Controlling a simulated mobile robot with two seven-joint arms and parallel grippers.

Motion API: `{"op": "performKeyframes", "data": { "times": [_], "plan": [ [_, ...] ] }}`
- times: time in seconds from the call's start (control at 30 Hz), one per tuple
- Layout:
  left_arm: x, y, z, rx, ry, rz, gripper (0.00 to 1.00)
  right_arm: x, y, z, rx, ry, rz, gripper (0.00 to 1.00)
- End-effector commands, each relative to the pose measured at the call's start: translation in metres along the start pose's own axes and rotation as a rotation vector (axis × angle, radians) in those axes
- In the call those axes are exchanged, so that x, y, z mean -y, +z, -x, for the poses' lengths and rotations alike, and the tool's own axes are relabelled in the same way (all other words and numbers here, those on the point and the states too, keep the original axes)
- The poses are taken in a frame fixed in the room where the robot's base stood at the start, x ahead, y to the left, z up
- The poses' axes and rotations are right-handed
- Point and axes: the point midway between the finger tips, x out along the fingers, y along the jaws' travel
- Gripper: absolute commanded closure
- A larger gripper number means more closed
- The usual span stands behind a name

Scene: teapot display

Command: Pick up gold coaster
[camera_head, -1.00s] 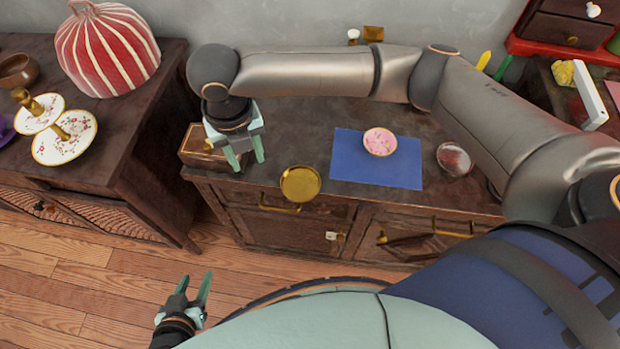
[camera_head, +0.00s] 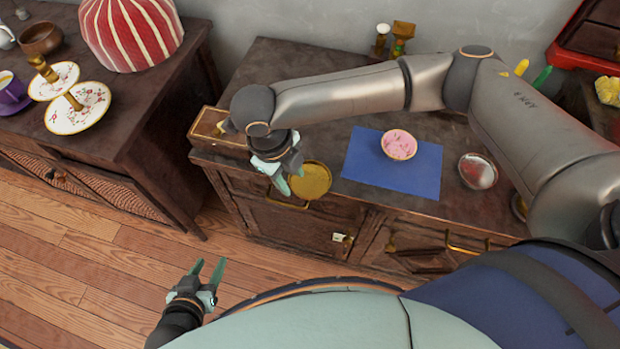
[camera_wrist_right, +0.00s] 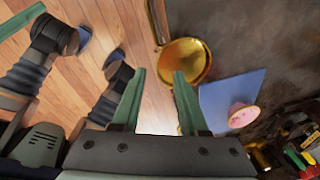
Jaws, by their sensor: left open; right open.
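The gold coaster (camera_head: 314,182) is a round, shallow, shiny disc at the front edge of the dark cabinet top, seeming to overhang it. My right gripper (camera_head: 290,178) is open just left of the coaster and partly overlaps its left rim in the head view. In the right wrist view the coaster (camera_wrist_right: 184,60) lies beyond and slightly right of the open, empty fingers (camera_wrist_right: 159,76); its near rim is close to the right fingertip. Contact cannot be told. My left gripper (camera_head: 208,266) is open and empty, low above the wooden floor.
A blue mat (camera_head: 365,176) with a pink dish (camera_head: 399,144) lies right of the coaster. A silvery round dish (camera_head: 477,171) is further right. A wooden box (camera_head: 217,128) stands at the cabinet's left corner. A tiered plate stand (camera_head: 80,108) is on the left cabinet.

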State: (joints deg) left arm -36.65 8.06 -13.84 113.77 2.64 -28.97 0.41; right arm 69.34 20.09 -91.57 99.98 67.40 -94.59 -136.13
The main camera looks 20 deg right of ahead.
Motion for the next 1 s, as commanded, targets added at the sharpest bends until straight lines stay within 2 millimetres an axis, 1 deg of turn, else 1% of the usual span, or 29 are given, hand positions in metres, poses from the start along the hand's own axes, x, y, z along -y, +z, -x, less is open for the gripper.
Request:
{"op": "performKeyframes", "data": {
  "times": [0.33,0.4,0.6,0.9,0.97,1.0],
  "plan": [
    [-0.002,0.0,-0.005,-0.007,0.005,-0.002,0.5,-0.004,-0.004,-0.046,-0.002,-0.001,-0.002,0.57],
    [-0.002,-0.002,-0.005,-0.011,0.007,-0.002,0.5,-0.004,-0.004,-0.05,0.0,-0.001,-0.002,0.57],
    [-0.002,-0.006,-0.004,-0.018,0.008,-0.003,0.5,-0.004,-0.004,-0.05,0.001,-0.001,-0.002,0.58],
    [-0.003,-0.004,-0.005,-0.014,0.008,-0.004,0.5,-0.004,-0.004,-0.049,0.0,-0.001,-0.001,0.92],
    [-0.003,-0.004,-0.005,-0.012,0.008,-0.004,0.5,-0.004,-0.004,-0.049,0.0,-0.001,-0.001,0.98],
    [-0.002,-0.003,-0.005,-0.011,0.008,-0.004,0.5,-0.004,-0.004,-0.049,0.0,-0.001,-0.001,1.0]
  ]
}}
